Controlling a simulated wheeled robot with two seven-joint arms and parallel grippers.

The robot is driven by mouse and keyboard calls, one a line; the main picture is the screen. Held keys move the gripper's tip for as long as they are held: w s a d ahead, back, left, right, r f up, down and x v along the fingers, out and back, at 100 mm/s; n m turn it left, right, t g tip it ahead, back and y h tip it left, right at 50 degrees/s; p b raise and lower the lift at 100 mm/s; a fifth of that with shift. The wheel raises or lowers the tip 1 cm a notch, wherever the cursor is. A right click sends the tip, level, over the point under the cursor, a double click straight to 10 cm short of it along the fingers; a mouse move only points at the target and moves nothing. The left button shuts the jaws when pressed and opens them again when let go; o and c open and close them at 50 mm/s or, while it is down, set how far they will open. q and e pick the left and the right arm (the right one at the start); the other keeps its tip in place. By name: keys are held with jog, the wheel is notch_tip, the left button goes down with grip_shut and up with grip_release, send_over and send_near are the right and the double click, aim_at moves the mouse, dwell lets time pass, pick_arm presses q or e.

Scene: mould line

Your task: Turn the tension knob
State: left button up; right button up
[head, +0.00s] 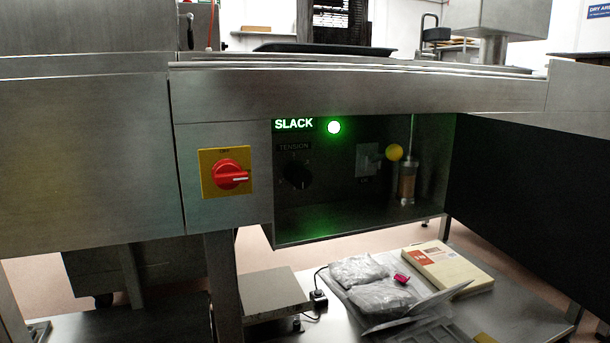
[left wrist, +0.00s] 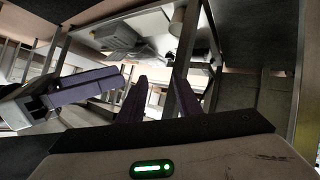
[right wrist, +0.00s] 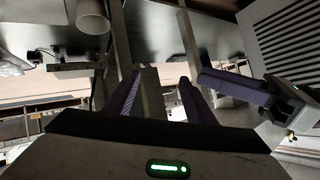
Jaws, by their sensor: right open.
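The tension knob (head: 298,176) is a dark round knob under the TENSION label (head: 294,147), inside a recessed steel panel in the head view. Its pointer direction is too dark to read. Above it, the word SLACK (head: 294,124) and a round lamp (head: 334,127) glow green. Neither gripper shows in the head view, and neither wrist view shows the knob. My left gripper (left wrist: 160,78) is open with nothing between its purple fingers. My right gripper (right wrist: 160,78) is also open and empty. Each wrist view shows the other gripper's fingers from the side.
A red rotary switch (head: 230,175) on a yellow plate is left of the recess. A yellow ball (head: 394,152) and an upright cylinder (head: 407,182) are in its right part. A lower shelf (head: 510,311) holds plastic bags (head: 358,270) and a box (head: 447,268).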

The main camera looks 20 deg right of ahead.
jog(key=w+d+r+n+t+h+p, duration=0.2)
jog(key=w+d+r+n+h+p, duration=0.15)
jog(key=w+r+n+p, duration=0.35)
jog(key=n+t+h+p, duration=0.2)
jog(key=n+t+p, duration=0.5)
jog(key=n+p, duration=1)
send_near(303, 179)
jog(key=m, duration=0.1)
pick_arm(q)
jog(key=s+a+r+y, duration=0.3)
jog(key=a+r+y, duration=0.1)
jog(key=a, duration=0.4)
jog(key=shift+s+a+r+n+y, duration=0.3)
jog(key=shift+s+r+n, duration=0.1)
jog(key=shift+r, duration=0.05)
pick_arm(e)
jog(key=w, duration=0.6)
jog(key=w+a, duration=0.1)
jog(key=w, duration=0.2)
jog(key=shift+w+r, duration=0.15)
jog(key=shift+w, duration=0.05)
jog(key=c, duration=1)
jog(key=shift+m, duration=0.3)
jog(key=shift+c, duration=0.2)
